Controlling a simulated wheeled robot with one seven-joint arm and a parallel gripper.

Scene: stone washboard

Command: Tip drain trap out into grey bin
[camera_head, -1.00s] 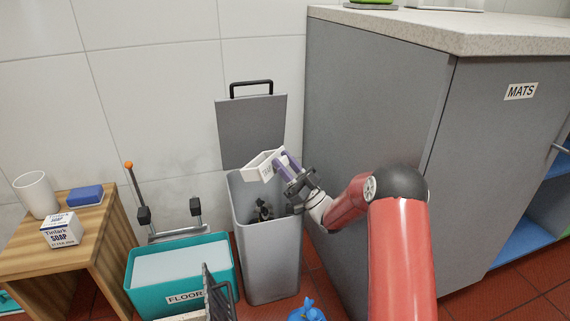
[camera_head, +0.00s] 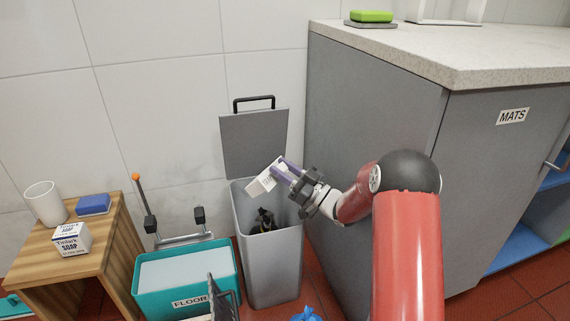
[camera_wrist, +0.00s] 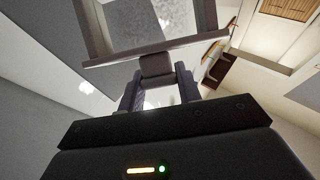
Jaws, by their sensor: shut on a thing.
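The trap's frame also shows in the wrist view (camera_wrist: 150,52), between and beyond the fingers. The grey bin (camera_head: 273,268) stands open with its lid (camera_head: 254,143) raised against the wall. Dark stuff (camera_head: 263,221) shows inside the bin. Whether anything is left in the trap cannot be seen clearly.
A grey cabinet (camera_head: 375,120) marked MATS stands close to the right of the bin. A teal bucket (camera_head: 185,272) marked FLOOR stands to its left. A wooden stand (camera_head: 85,243) holds a cup, a sponge and a soap box. A blue item (camera_head: 306,314) lies in front.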

